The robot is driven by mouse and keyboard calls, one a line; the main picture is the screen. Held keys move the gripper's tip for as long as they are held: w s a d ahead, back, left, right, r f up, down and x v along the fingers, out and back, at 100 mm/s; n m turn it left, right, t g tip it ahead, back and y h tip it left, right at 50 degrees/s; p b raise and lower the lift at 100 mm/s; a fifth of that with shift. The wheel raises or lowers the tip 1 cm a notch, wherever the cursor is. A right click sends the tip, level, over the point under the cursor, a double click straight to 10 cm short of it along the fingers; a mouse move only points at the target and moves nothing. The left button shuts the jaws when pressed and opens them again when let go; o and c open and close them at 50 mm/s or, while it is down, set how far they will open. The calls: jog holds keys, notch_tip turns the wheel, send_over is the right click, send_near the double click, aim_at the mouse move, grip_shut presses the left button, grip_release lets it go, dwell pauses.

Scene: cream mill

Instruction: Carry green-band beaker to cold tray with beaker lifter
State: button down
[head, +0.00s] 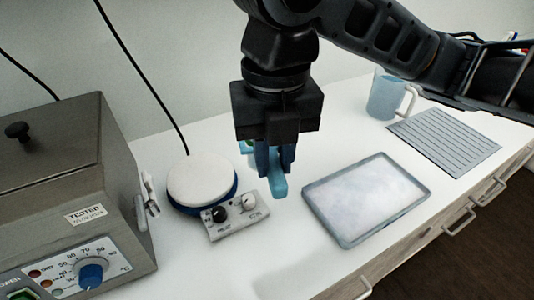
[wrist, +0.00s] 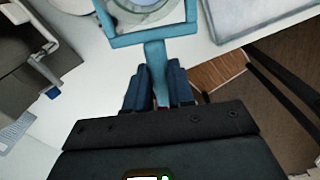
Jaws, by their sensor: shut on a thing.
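My gripper (head: 274,168) is shut on the handle of the light blue beaker lifter (head: 279,186), above the counter between the hot plate and the cold tray. In the wrist view the lifter's handle (wrist: 156,75) runs from between my fingers to a square frame at the top edge. A round glass vessel (wrist: 142,12), apparently the beaker, shows inside that frame, partly cut off. The cold tray (head: 341,240), grey-rimmed with a frosty white floor, lies to the right.
A hot plate (head: 202,179) with a white top and control box (head: 236,217) stands left of my gripper. A steel water bath (head: 60,180) fills the left. A blue jug (head: 386,97) and a ribbed grey mat (head: 445,138) are at the back right. The front counter is clear.

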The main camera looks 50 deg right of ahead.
jog(key=s+d, duration=0.2)
jog(key=s+d+b, duration=0.1)
jog(key=s+d, duration=0.1)
jog(key=shift+f+b, duration=0.3)
jog(key=shift+f, duration=0.1)
dwell(0.4)
